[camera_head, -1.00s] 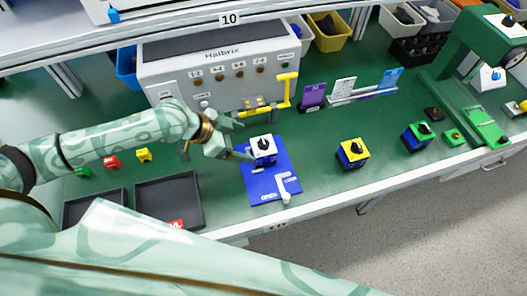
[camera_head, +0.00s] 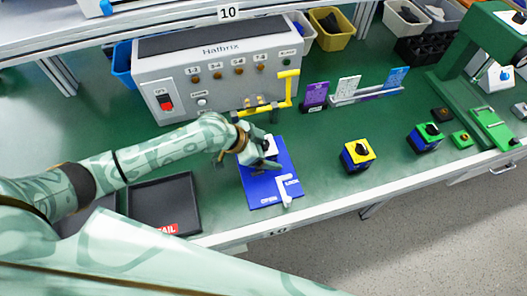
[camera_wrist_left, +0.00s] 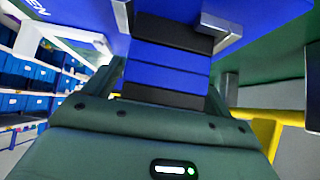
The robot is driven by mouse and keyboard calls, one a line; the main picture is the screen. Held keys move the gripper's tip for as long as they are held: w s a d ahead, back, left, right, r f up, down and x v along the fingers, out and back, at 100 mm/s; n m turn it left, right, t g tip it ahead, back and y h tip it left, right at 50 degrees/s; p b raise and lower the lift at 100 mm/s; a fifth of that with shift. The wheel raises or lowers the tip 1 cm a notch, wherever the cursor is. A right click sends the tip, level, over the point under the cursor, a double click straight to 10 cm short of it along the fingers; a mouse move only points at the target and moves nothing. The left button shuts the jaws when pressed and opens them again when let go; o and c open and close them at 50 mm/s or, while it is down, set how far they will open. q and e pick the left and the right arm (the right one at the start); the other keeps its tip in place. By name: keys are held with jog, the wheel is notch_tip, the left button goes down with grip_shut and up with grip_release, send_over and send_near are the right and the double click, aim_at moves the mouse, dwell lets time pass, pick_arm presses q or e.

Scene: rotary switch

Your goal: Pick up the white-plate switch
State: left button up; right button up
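The white-plate switch (camera_head: 269,149) stands on the blue mat (camera_head: 256,190), a blue block with a white top, mostly covered by my left gripper (camera_head: 264,158). My left gripper is at the switch, with its fingers around the body. In the left wrist view, the switch's blue and black side (camera_wrist_left: 166,65) fills the space between the fingers of the left gripper (camera_wrist_left: 172,80). Whether the fingers press on it is unclear. The switch appears still down on the mat. My right gripper is not in view.
A grey Halbrix box (camera_head: 215,75) with a yellow pipe (camera_head: 292,90) stands behind the mat. A yellow-topped switch (camera_head: 357,155) and a green-topped switch (camera_head: 425,137) stand to the right. A dark tray (camera_head: 165,200) lies to the left. Bench between mat and yellow-topped switch is clear.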

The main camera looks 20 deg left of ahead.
pick_arm(q)
jog(key=c, duration=1)
jog(key=shift+c, duration=0.5)
jog(key=shift+r, duration=0.15)
